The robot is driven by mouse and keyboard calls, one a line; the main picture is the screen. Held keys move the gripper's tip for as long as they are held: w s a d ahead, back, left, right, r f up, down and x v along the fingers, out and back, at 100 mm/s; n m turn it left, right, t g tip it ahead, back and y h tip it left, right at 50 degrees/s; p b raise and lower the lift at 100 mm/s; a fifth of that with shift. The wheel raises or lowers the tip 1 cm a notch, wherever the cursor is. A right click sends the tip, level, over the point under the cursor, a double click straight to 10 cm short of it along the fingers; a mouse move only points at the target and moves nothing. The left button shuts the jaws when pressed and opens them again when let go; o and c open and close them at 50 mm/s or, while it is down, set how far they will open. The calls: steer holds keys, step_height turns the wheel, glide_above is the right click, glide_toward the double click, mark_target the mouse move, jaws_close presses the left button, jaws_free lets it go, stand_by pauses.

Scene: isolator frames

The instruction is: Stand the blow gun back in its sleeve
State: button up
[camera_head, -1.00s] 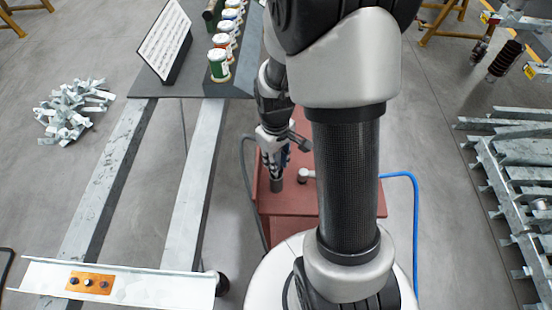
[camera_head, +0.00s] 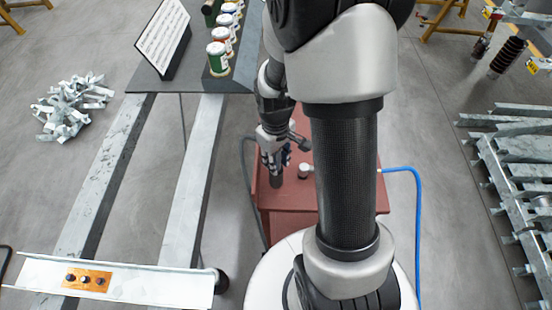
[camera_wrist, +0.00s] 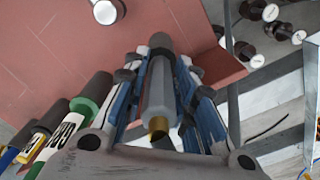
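The blow gun (camera_wrist: 159,95) shows in the wrist view as a light grey cylinder with a brass end toward the camera. It lies between the blue-padded fingers of my gripper (camera_wrist: 162,62), with narrow gaps along both sides. In the head view my gripper (camera_head: 277,163) points down over the red table (camera_head: 295,196). A dark grey cylinder that looks like the sleeve (camera_head: 277,181) stands upright below the fingers. In the wrist view its darker end (camera_wrist: 160,44) shows beyond the gun. The gun appears lined up with it and inside it; the exact depth is hidden.
A small white-topped cylinder (camera_head: 304,171) stands beside the sleeve. A blue hose (camera_head: 417,220) runs off the red table's right side. Bottles (camera_head: 218,60) and a document stand (camera_head: 165,40) are on the dark tabletop at left. Metal racks (camera_head: 515,170) stand at right.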

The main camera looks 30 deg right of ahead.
steer(key=o, duration=0.4)
steer(key=shift+c, duration=0.2)
step_height(320, 180, up, 12)
stand_by(0.4)
stand_by(0.3)
